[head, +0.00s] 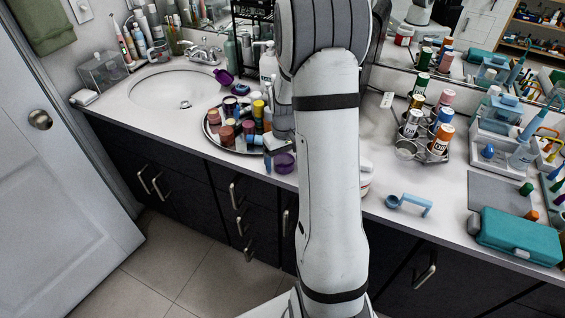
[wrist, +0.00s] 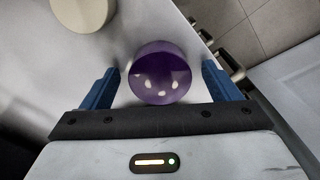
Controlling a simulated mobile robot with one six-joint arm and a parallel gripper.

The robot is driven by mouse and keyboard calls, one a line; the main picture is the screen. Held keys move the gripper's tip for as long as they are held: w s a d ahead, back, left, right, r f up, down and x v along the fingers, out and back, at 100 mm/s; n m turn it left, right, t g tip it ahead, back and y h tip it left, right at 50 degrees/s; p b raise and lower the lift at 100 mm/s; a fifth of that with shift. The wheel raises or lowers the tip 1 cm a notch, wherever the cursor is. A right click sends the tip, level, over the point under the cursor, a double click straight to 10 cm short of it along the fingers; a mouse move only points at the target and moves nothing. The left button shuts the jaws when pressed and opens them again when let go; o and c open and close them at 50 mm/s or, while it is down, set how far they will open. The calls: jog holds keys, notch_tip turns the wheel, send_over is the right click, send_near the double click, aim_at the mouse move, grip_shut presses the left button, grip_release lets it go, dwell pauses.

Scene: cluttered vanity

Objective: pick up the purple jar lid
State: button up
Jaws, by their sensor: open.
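The purple jar lid (wrist: 160,75) is round and glossy, and it shows between the two blue fingers of my gripper (wrist: 160,67) in the wrist view. A gap shows on each side of it, so neither finger appears to touch it. My gripper is open. In the head view the purple lid (head: 284,164) is at the counter's front edge, just right of the round tray, partly beside my arm. One blue finger (head: 267,162) shows to its left; the rest of the gripper is largely hidden by my arm.
A round tray (head: 212,138) crowded with small bottles stands left of the lid. A cream round thing (wrist: 83,12) is close by in the wrist view. Another purple item (head: 223,76) lies by the sink (head: 172,88). The counter's front edge is near the lid.

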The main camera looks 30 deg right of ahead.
jog(key=shift+c, duration=0.2)
jog(key=c, duration=1)
